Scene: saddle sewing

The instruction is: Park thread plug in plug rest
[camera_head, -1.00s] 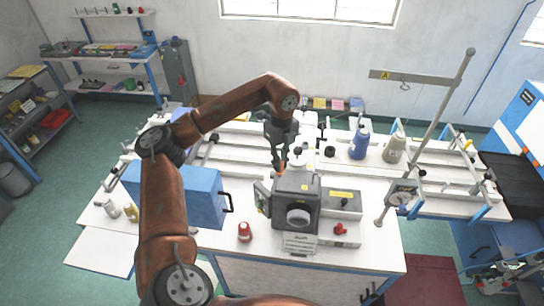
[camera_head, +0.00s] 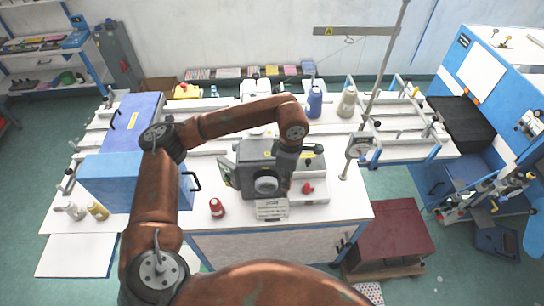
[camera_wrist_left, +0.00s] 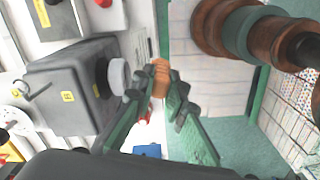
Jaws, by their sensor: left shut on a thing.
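My left gripper (camera_head: 286,184) points down by the front right of the grey machine box (camera_head: 240,150), close to a red knob (camera_head: 308,188). In the left wrist view the gripper (camera_wrist_left: 160,92) has its green-grey fingers closed around a small orange-brown piece (camera_wrist_left: 160,76), which appears to be the thread plug. The grey box with its round knob (camera_wrist_left: 119,76) is to the left of the fingertips, apart from the plug. I cannot tell which part is the plug rest. My right gripper is out of view.
A blue box (camera_head: 110,182) stands left on the white bench. A red cone (camera_head: 217,208) and a label plate (camera_head: 271,208) are at the front edge. Blue (camera_head: 314,102) and beige (camera_head: 347,102) bottles stand behind. A tall pole (camera_head: 385,75) rises at right.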

